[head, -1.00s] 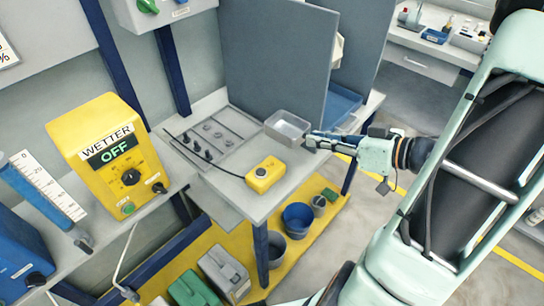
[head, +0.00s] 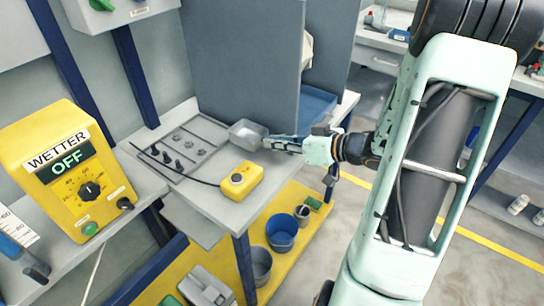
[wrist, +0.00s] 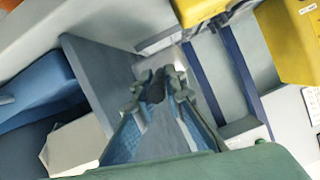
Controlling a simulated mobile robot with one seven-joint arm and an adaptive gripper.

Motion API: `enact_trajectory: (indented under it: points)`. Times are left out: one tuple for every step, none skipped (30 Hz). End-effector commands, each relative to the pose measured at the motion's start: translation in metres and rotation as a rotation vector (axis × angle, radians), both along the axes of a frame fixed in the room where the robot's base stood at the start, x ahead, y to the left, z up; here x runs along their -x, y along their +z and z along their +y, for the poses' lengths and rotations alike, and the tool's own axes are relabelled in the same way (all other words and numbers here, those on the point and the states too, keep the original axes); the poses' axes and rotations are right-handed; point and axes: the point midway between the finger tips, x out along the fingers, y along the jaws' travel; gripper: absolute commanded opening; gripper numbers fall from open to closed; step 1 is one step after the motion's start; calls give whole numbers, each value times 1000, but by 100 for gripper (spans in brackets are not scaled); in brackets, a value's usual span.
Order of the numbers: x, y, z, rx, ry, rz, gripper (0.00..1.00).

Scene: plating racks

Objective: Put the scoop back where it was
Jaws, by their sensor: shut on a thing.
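The scoop (head: 248,134) is a grey, open, box-like pan over the back of the grey worktop (head: 208,208), beside the dividing panel. My gripper (head: 272,142) is to the right of the pan and shut on the scoop at its near end. The fingers hide the grip itself. In the wrist view, my gripper's fingertips (wrist: 157,84) are close together around a small dark part. I cannot tell whether the pan touches the worktop.
A slotted plate with black knobs (head: 178,152) lies left of the scoop. A yellow button box (head: 242,179) with a cable sits in front. A tall grey panel (head: 243,65) stands behind. Buckets (head: 282,234) stand on the yellow shelf below. The yellow wetter unit (head: 70,170) is at left.

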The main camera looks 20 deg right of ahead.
Motion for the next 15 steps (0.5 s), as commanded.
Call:
enact_trajectory:
  points:
    - [-4, -8, 2, -3, 2, 0, 0]
    - [-7, -9, 2, -1, 2, -1, 0]
    - [-9, -11, 2, -1, 2, -1, 0]
    - [-10, -12, 2, 0, 1, -1, 0]
    - [-11, -13, 2, 0, 1, -1, 0]
    - [-12, -15, 2, 0, 1, -1, 0]
    - [-13, -16, 3, 0, 1, -1, 0]
    - [-15, -18, 3, 0, 2, 0, 0]
    - [-17, -22, 4, -1, 2, 0, 0]
    - [-20, -26, 4, -1, 3, 0, 0]
    - [-19, -32, 4, -3, 1, 2, 0]
    - [-19, -39, 4, -3, 0, 2, 0]
    - [-19, -44, 4, -3, 0, 1, 0]
    - [-19, -48, 4, -4, -1, 2, 0]
    - [-19, -52, 4, -2, 0, 0, 0]
